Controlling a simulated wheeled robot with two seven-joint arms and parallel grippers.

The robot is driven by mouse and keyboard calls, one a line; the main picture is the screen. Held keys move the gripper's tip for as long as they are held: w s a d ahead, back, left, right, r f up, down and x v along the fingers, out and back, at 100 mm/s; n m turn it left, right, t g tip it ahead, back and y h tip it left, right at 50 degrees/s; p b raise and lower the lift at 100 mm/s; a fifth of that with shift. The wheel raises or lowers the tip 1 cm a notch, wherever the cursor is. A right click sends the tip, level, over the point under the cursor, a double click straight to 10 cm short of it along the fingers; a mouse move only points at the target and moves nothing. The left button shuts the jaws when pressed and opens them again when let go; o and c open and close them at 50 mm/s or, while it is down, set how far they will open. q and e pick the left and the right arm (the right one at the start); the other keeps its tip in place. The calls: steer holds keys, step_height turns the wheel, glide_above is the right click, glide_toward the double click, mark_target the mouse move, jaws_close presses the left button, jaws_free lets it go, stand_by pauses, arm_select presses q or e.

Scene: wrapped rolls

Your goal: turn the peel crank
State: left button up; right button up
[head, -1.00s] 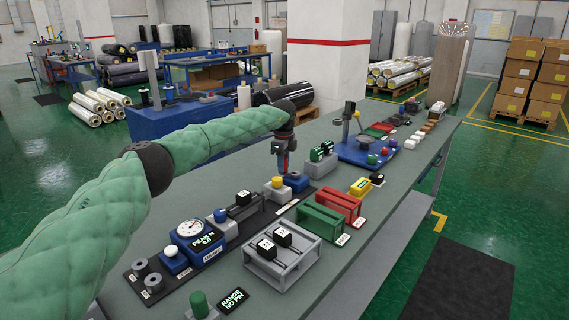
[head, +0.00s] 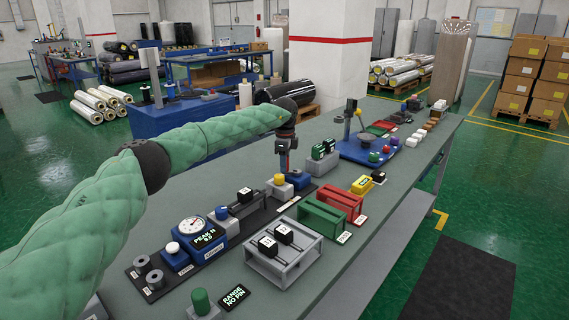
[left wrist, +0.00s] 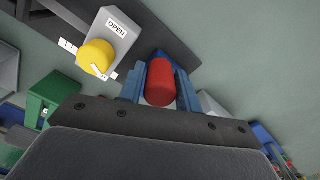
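My left gripper (head: 284,164) is over the far part of the dark strip on the bench, just above the blue block (head: 298,180). In the left wrist view, a red cylindrical handle (left wrist: 160,82), which I take for the crank's grip, sits between the two blue fingers. The fingers lie close along both its sides and appear shut on it. The crank arm below is hidden. A yellow knob (left wrist: 96,57) on a grey block with an OPEN label is beside the gripper; it also shows in the head view (head: 278,179). My right gripper is not in view.
A blue gauge box (head: 192,230) reading PEAK N stands nearer on the strip. A grey rack (head: 283,257), green stand (head: 318,219) and red stand (head: 343,202) are in front. A blue-based device (head: 367,150) stands beyond. Bare bench lies left of the strip.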

arm_select(q)
steer(key=shift+o, duration=1.3)
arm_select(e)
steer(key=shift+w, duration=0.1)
arm_select(q)
steer(key=shift+r, duration=0.55)
step_height(320, 180, up, 5)
steer(key=shift+f+b, duration=0.1)
steer(key=shift+b, duration=0.55)
steer(key=shift+r, duration=0.95)
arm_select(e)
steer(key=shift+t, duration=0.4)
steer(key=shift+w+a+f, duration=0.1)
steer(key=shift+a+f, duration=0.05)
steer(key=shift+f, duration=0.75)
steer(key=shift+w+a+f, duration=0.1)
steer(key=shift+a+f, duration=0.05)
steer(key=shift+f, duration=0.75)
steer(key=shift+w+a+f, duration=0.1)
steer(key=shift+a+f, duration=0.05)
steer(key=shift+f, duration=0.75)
